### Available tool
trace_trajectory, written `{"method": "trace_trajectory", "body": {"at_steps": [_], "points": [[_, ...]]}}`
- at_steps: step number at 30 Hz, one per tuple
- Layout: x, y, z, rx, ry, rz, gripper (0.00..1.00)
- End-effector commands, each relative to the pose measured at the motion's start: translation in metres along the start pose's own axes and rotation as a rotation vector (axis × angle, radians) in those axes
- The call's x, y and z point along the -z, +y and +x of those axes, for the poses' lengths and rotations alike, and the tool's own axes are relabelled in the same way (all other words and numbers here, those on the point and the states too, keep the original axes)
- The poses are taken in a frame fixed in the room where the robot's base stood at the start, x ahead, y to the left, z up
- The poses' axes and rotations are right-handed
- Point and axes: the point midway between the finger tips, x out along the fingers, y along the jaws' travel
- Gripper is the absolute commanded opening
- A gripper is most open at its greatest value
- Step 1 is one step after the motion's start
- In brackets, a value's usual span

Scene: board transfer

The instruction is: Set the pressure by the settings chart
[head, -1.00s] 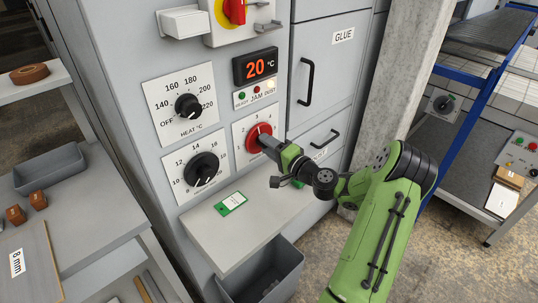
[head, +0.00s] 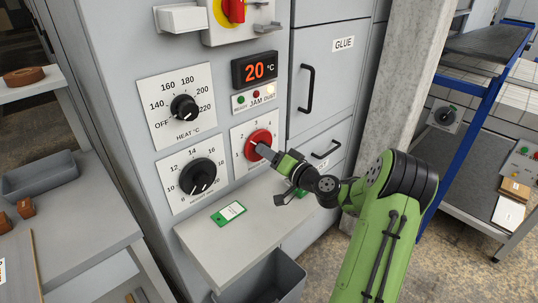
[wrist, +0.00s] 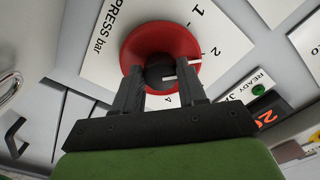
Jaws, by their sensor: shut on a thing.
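The red pressure knob (head: 258,136) sits on a white dial plate on the grey cabinet. It also shows in the wrist view (wrist: 145,38), with the words PRESS bar and the numbers 1, 2 and 4. A white mark on its rim points to the right there, near the 2; a finger hides the area between 2 and 4. My gripper (head: 264,151) is shut on the knob's dark middle, one finger on each side (wrist: 160,85). I see no chart plainly.
The heat knob (head: 184,107) and a black knob (head: 198,176) are left of the red one. The grey shelf (head: 245,238) juts out below, above a dark bin (head: 270,283). A drawer handle (head: 326,148) is close right.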

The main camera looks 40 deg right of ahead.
Motion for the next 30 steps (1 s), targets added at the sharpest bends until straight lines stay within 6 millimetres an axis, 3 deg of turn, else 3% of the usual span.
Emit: {"method": "trace_trajectory", "body": {"at_steps": [12, 13, 17, 26, 30], "points": [[-0.002, 0.002, 0.0, -0.004, -0.006, -0.003, 0.11], [-0.002, 0.002, 0.0, -0.004, -0.005, -0.003, 0.46], [-0.001, 0.001, 0.0, -0.003, -0.004, -0.003, 0.65], [0.0, 0.001, -0.002, -0.002, -0.002, -0.003, 0.65], [0.001, 0.002, -0.024, -0.006, -0.001, 0.0, 0.65]]}}
